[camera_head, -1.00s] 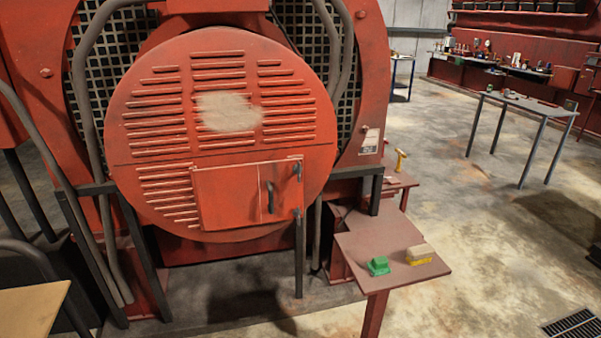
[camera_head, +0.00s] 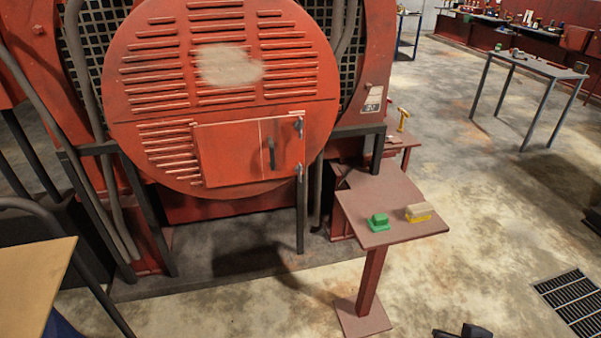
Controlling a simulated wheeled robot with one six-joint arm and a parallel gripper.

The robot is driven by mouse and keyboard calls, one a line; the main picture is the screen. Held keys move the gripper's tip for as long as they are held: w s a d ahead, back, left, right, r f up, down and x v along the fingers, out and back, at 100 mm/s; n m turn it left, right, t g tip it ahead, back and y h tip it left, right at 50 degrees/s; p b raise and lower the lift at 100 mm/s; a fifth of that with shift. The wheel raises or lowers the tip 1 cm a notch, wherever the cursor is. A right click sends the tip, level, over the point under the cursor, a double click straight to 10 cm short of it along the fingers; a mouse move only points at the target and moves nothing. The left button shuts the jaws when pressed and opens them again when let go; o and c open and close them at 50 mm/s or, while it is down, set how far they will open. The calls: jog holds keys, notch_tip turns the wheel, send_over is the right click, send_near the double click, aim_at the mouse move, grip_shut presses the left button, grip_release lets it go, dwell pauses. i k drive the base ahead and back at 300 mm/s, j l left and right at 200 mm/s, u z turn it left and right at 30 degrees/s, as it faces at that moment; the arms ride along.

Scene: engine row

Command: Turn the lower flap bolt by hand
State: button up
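The red flap (camera_head: 228,156) is set in the lower part of the round louvred red cover (camera_head: 150,95) and looks closed. The lower flap bolt (camera_head: 299,171) is a small grey piece at the flap's lower right edge, just above a dark post. A similar upper bolt (camera_head: 298,127) sits at the upper right corner. A dark handle (camera_head: 272,153) stands upright left of them. A dark piece at the bottom edge seems to be my gripper (camera_head: 462,332), mostly cut off. It is well below and right of the flap, apart from it. Its fingers cannot be made out.
A small red-brown pedestal table (camera_head: 375,205) stands right of the flap, holding a green block (camera_head: 378,222) and a yellow-and-tan block (camera_head: 419,213). A wooden board (camera_head: 32,275) is at lower left. Open floor lies right, with a drain grate (camera_head: 573,300).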

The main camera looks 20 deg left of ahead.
aim_at(299, 168)
jog(key=i+j, duration=0.1)
jog(key=j, duration=0.25)
jog(key=i+j, duration=0.1)
jog(key=j, duration=0.2)
jog(key=i+j, duration=0.15)
jog(key=j, duration=0.2)
jog(key=i+j, duration=0.1)
jog(key=j, duration=0.2)
